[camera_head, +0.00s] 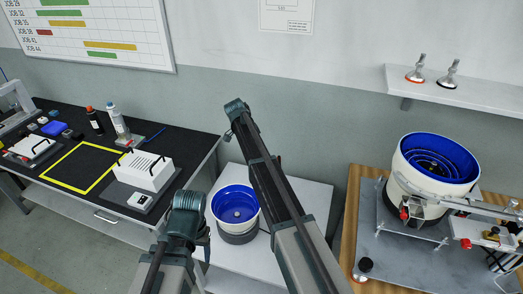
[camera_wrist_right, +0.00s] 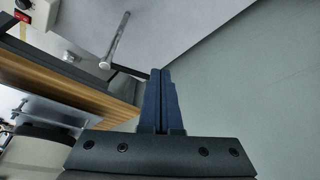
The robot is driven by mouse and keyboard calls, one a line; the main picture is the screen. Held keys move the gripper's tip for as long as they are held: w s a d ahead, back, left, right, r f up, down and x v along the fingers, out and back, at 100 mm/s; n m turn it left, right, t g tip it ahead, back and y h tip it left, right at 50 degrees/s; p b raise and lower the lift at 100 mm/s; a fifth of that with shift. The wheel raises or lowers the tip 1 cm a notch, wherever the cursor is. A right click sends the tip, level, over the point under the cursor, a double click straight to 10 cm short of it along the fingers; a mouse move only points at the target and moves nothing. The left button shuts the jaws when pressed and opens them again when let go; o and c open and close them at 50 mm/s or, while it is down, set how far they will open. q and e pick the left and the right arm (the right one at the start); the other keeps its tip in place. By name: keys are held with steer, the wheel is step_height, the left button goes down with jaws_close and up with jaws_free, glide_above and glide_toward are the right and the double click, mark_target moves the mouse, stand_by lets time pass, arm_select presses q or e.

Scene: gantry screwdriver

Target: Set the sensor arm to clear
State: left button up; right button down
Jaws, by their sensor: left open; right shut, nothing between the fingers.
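I cannot pick out the sensor arm for certain. A bowl feeder (camera_head: 433,165) with a blue inside stands on the right bench, with metal rails and red-knobbed fittings (camera_head: 466,243) beside it. A black-knobbed piece (camera_head: 364,266) stands at that bench's front left. My left gripper (camera_head: 206,240) is mostly hidden behind my left arm, near the blue bowl on the white table; it is open and apart from the right bench. My right gripper (camera_wrist_right: 160,98) is shut and empty in the right wrist view. A metal rod (camera_wrist_right: 115,40) with a rounded end shows beyond its fingers.
A small blue bowl feeder (camera_head: 236,208) stands on the white table between the benches. The black bench (camera_head: 196,146) at left holds a white slotted block (camera_head: 145,171), bottles and a yellow-outlined square. A wall shelf (camera_head: 470,93) holds two clamps. The right bench's wooden edge (camera_wrist_right: 85,82) is near my right gripper.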

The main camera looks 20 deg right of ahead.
arm_select(q)
step_height(320, 180, up, 3)
steer(key=shift+r+p, duration=0.1)
steer(key=shift+p, duration=0.9)
arm_select(e)
steer(key=v, duration=0.3)
steer(key=shift+w+a+r, duration=0.1)
steer(key=shift+w+r, duration=0.1)
